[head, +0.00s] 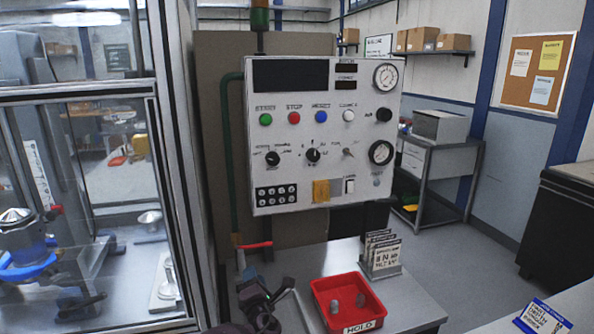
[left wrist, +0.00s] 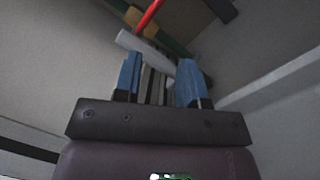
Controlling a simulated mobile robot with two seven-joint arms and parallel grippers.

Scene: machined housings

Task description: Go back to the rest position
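My left gripper (head: 268,297) is low in the head view, above the left part of the grey table and left of the red tray. In the left wrist view its two blue-tipped fingers (left wrist: 160,78) stand apart, with no held part visible between them. A pale rod-like thing (left wrist: 146,46) lies beyond the fingertips; I cannot tell if it touches them. A red handle (left wrist: 150,14) is farther off, and a red lever on the green pipe (head: 254,245) shows in the head view. My right gripper is in neither view.
The red tray (head: 320,291) marked HOLD contains two small grey parts. A card rack (head: 383,255) stands behind it on the table (head: 407,305). The control panel (head: 320,135) rises behind. A glazed machine enclosure (head: 178,180) is at left.

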